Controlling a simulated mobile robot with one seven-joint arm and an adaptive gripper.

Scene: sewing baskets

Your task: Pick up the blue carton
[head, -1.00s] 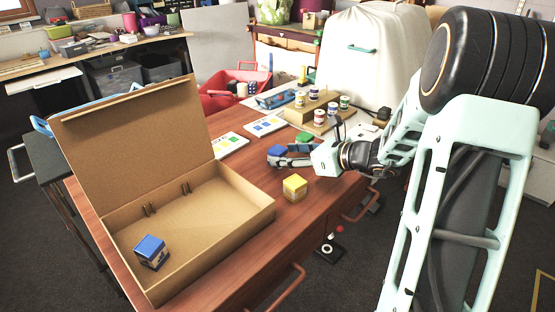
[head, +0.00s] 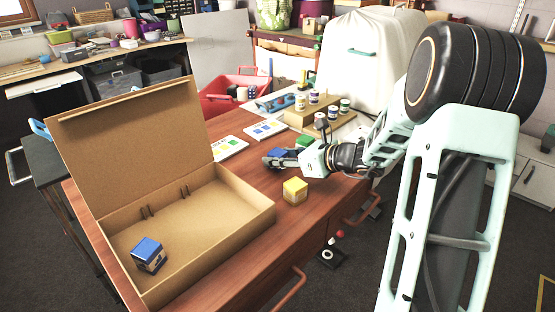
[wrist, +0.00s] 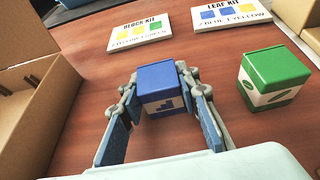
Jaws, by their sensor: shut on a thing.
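A blue carton (wrist: 158,86) with a white band and a dark blue mark stands upright on the wooden table between my gripper's fingers in the wrist view. My gripper (wrist: 161,105) is shut on it, with a finger along each side. In the head view the same blue carton (head: 277,153) shows at the tip of my gripper (head: 279,160), partly hidden by it. I cannot tell any gap beneath it. A second blue carton (head: 149,254) sits inside the open cardboard box (head: 235,231) at the left.
A green carton (wrist: 273,80) stands close to the right of my gripper. A yellow carton (head: 295,190) is nearer the table's front edge. Two cards, the block kit (wrist: 141,32) and the leaf kit (wrist: 231,14), lie behind. Jars (head: 314,97) stand on a wooden stand further back.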

